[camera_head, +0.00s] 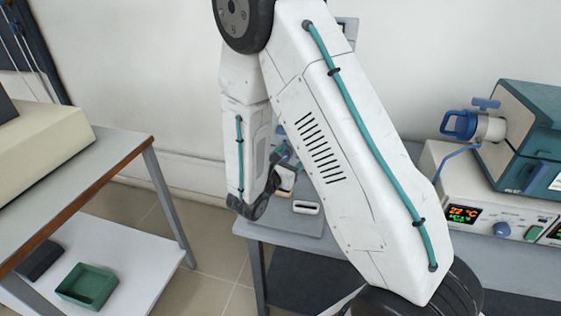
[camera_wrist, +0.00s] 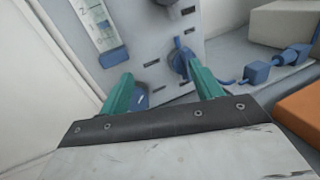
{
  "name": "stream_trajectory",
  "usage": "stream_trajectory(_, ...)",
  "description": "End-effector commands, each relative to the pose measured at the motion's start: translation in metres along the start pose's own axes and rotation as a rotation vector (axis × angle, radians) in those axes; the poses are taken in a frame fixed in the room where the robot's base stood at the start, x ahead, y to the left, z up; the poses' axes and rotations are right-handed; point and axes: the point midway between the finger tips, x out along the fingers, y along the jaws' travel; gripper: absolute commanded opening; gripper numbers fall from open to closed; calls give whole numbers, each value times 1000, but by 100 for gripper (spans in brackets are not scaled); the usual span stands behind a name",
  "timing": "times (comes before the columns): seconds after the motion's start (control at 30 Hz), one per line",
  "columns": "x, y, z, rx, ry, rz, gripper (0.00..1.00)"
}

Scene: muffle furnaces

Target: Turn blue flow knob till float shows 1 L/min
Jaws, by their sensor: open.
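In the wrist view, a grey panel carries a flow tube (camera_wrist: 97,24) with a pale scale at upper left. A blue knob (camera_wrist: 112,58) sits at the tube's foot, apparently the flow knob. The float and its reading are too small to make out. A second blue knob with a lever (camera_wrist: 180,62) is on the panel further right, near the tip of my right finger. My gripper (camera_wrist: 160,72) is open, with teal fingers spread before the panel and nothing seen between them. A blue part at the panel's lower edge is partly hidden by the left finger.
In the head view, my arm hides most of the panel area. A teal furnace (camera_head: 530,130) stands on a control box (camera_head: 485,222) reading 22 °C at right. A left table (camera_head: 110,150) has a green tray (camera_head: 75,297) on its lower shelf. An orange block (camera_wrist: 303,110) lies right in the wrist view.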

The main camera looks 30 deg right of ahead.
Motion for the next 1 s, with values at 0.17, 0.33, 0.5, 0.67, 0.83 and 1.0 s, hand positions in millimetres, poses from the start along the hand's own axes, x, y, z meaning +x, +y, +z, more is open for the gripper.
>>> stream_trajectory(0.17, -16, 30, -58, -124, 5, 207, 65)
stream_trajectory(0.33, -20, 40, -78, -160, 10, 282, 65)
stream_trajectory(0.5, -1, 46, -80, -160, 10, 286, 65)
stream_trajectory(0.67, 25, 54, -80, -160, 10, 285, 65)
stream_trajectory(0.83, 44, 60, -81, -161, 10, 286, 65)
stream_trajectory(1.0, 51, 62, -81, -161, 11, 287, 65)
